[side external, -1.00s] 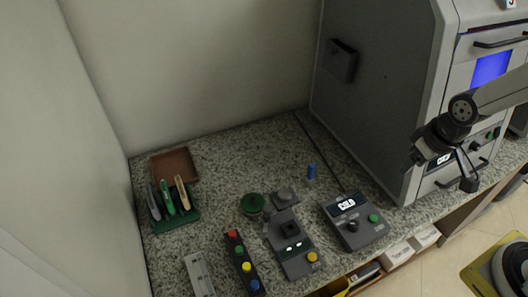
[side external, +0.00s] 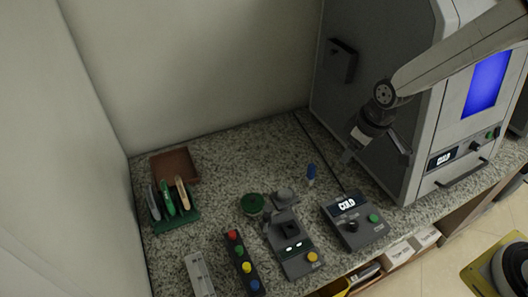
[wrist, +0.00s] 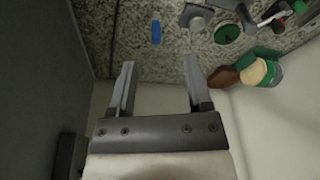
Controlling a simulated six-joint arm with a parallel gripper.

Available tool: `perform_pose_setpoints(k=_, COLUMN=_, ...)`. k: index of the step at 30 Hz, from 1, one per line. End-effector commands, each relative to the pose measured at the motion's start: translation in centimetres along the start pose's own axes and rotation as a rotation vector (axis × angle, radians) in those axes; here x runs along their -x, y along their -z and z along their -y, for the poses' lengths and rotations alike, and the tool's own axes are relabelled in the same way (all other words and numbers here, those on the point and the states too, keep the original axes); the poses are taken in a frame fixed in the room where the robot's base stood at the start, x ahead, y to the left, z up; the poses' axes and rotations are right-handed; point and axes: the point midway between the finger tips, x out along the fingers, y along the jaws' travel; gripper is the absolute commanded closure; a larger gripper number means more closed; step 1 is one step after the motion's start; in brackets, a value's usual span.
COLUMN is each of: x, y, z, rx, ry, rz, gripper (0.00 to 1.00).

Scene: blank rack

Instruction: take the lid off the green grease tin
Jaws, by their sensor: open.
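The green grease tin (side external: 252,204) stands on the speckled counter, left of the middle devices, with its round green top facing up. It also shows in the wrist view (wrist: 227,33) near the top, right of centre. I see no gap between lid and tin, and its side is mostly hidden. My gripper (side external: 376,158) is open and empty. It is in the air in front of the grey cabinet, up and to the right of the tin and well apart from it. In the wrist view the two fingers (wrist: 160,63) are spread with nothing between them.
A blue cylinder (side external: 311,172) stands between my gripper and the tin. A grey device (side external: 290,245) and a COLD display box (side external: 350,221) sit nearby. A green rack (side external: 176,220) and brown tray (side external: 175,166) are at left. The grey cabinet (side external: 385,60) stands at right.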

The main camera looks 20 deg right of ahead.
Motion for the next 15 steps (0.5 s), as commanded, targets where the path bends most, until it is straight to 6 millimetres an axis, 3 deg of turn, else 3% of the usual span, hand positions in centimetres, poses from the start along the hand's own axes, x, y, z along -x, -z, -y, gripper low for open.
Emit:
perform_pose_setpoints(k=6, x=-3.9, y=5.1, z=3.7, rx=0.19, ry=0.048, rz=-0.005, gripper=0.36)
perform_pose_setpoints(k=15, x=-9.4, y=10.0, z=10.0, rx=0.441, ry=0.112, rz=-0.021, gripper=0.36)
